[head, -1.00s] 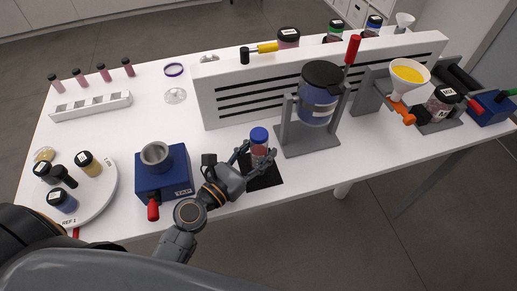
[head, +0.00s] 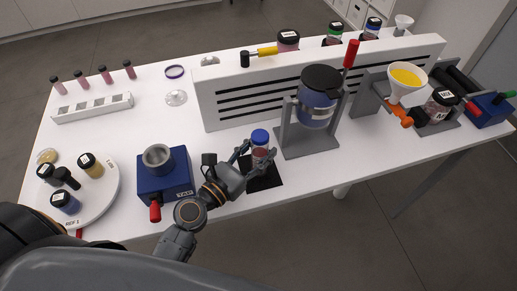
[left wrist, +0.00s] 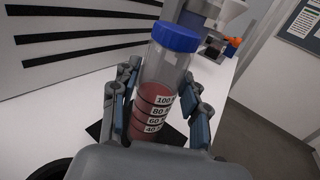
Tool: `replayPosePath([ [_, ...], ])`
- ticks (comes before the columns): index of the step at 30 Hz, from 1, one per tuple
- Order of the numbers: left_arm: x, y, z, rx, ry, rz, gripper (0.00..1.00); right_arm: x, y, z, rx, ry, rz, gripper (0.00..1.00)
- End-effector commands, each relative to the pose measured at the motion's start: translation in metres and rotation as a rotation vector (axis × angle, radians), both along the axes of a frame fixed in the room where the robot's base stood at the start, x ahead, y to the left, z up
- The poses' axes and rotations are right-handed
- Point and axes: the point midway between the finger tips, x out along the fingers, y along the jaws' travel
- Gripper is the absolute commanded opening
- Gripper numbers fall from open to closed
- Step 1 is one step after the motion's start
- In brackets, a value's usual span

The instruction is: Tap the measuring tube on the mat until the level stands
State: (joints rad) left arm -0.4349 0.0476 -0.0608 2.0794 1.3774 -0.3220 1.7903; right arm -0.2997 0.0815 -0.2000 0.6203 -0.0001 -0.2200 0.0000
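The measuring tube (head: 260,153) is clear with a blue cap and holds dark red powder. It stands upright or nearly so at the black mat (head: 268,180); I cannot tell whether its base touches. My left gripper (head: 257,158) has a finger on each side of the tube and appears shut on it. In the left wrist view the tube (left wrist: 162,88) shows marks from 40 to 100, with the powder's top near the 100 mark. The left gripper's fingers (left wrist: 160,98) flank it there. My right gripper is not in view.
A blue tap device (head: 165,177) stands left of my gripper. A grey stand with a blue jar (head: 315,105) is close on the right. A slotted white panel (head: 225,100) rises behind. A round white tray (head: 105,195) holds several jars. The table's left middle is mostly clear.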

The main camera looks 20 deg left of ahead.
Motion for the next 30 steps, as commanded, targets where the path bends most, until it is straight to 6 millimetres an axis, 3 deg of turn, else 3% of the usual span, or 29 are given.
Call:
replayPosePath([
  [23,0.0,0.0,-0.012,0.0,0.0,0.0,0.46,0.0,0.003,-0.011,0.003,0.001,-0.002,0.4],
  [30,0.0,0.0,-0.012,0.0,0.0,0.0,0.03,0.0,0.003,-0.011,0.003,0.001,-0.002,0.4],
])
